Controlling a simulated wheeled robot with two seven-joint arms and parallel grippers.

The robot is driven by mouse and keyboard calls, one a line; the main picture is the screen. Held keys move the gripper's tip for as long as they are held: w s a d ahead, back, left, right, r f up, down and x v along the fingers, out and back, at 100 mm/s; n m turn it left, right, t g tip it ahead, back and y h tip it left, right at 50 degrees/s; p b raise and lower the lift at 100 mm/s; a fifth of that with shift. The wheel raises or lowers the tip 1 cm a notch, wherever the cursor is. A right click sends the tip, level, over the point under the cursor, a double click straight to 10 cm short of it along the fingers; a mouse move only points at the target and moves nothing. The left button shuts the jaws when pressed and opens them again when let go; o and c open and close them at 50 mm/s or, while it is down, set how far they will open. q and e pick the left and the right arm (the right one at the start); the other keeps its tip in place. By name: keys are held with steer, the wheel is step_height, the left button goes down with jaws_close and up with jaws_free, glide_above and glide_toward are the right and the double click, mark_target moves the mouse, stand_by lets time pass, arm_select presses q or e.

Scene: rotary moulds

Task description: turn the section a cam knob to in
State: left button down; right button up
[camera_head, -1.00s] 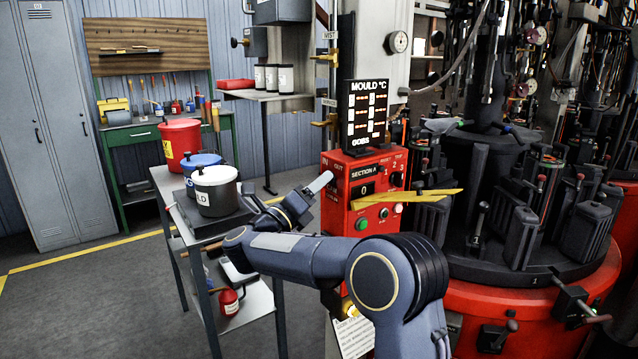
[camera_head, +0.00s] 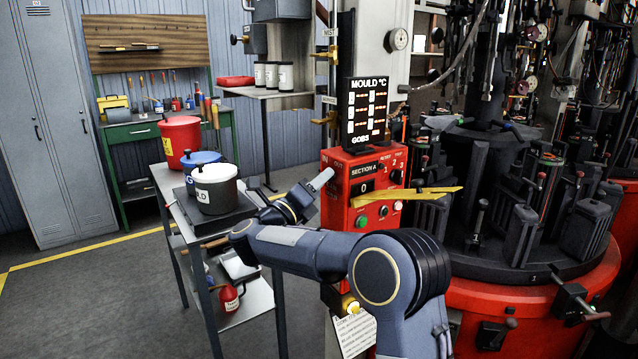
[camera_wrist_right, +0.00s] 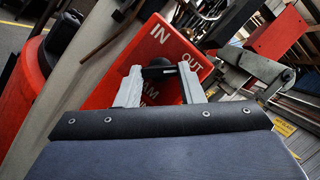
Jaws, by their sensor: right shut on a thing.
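The section A control box (camera_head: 368,190) is red, with a "SECTION A" panel reading 0. The IN and OUT labels are on its left side. In the right wrist view the cam knob (camera_wrist_right: 160,72) is black and sits on the red face, below the IN label (camera_wrist_right: 158,34) and left of the OUT label (camera_wrist_right: 191,59). My right gripper (camera_wrist_right: 160,82) is shut on the knob, one pale finger on each side. In the head view the right gripper (camera_head: 321,180) is at the box's left side and the knob cannot be made out. My left gripper is not in view.
The mould display (camera_head: 367,115) stands on top. A cart (camera_head: 168,190) with black, blue and red pots stands left of my arm. The rotary mould table (camera_head: 530,265) is on the right.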

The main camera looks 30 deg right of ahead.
steer(key=shift+r+n+g+y+p, duration=0.3)
steer(key=shift+n+y+p, duration=0.7)
steer(key=shift+n+p, duration=2.3)
steer(key=shift+r+n+g+y+p, duration=0.15)
steer(key=shift+n+g+y+p, duration=0.6)
steer(key=shift+n+p, duration=2.55)
steer(key=shift+r+n+g+y+p, duration=0.15)
steer(key=shift+n+y+p, duration=1.45)
steer(key=shift+p, duration=3.1)
steer(key=shift+n+h, duration=0.3)
steer(key=shift+h, duration=0.15)
steer(key=o, duration=1)
steer(key=shift+a+r, duration=0.1)
